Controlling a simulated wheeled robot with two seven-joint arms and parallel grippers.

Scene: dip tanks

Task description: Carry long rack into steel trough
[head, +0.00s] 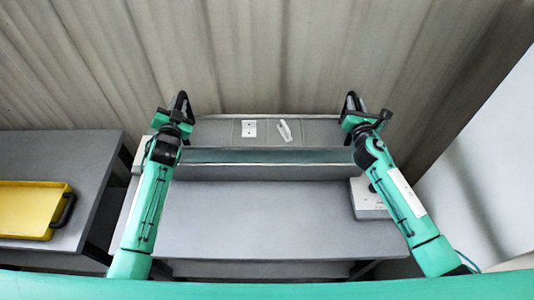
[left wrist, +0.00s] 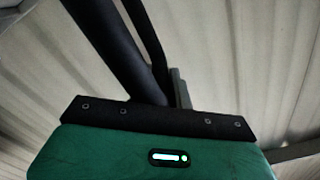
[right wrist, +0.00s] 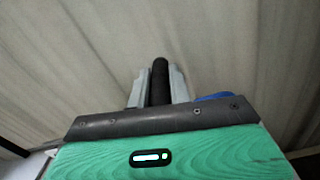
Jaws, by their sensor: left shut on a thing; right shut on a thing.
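The long grey rack (head: 215,131) spans level between my two grippers, with a white plate (head: 249,129) and a white slender item (head: 285,131) in it. The steel trough (head: 265,170), with a teal strip inside, lies just below the rack in the head view. The height gap between them cannot be told. My left gripper (head: 181,110) is shut at the rack's left end, and a dark bar crosses the left wrist view (left wrist: 135,60). My right gripper (head: 353,108) is shut at the right end, with a black bar between its fingers in the right wrist view (right wrist: 160,85).
The grey bench (head: 265,220) is clear in front of the trough. A white box (head: 368,203) stands at its right end, partly behind my right arm. A yellow tray (head: 30,208) with a black handle lies on a side table (head: 75,155) at left. A corrugated wall rises behind.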

